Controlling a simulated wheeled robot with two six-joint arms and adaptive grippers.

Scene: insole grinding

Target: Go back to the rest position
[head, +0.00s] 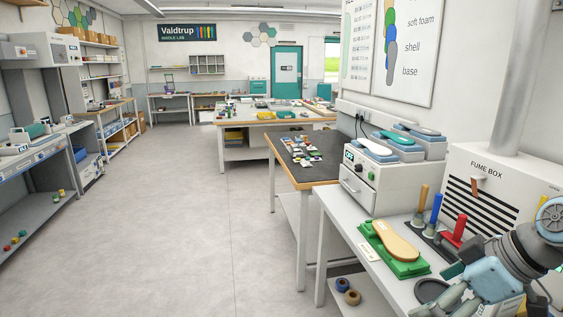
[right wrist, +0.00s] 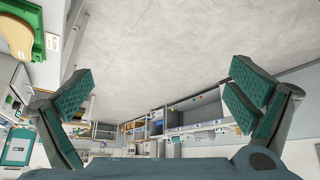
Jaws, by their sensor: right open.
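My right gripper (head: 452,288) is at the lower right of the head view, by the front right part of the white bench. In the right wrist view the gripper (right wrist: 160,93) has its two teal-padded fingers spread wide, with nothing between them. A tan insole (head: 392,240) lies on a green holder (head: 408,268) on the bench, to the left of the gripper and apart from it. The insole also shows at the top left of the right wrist view (right wrist: 14,38). My left gripper is not in view.
The fume box (head: 485,168) stands behind my right arm. Tools with orange, blue and red (head: 459,228) handles stand before it. A white machine (head: 373,190) with insole-shaped pieces on top is further back. Tape rolls (head: 352,297) lie on the lower shelf. The floor to the left is clear.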

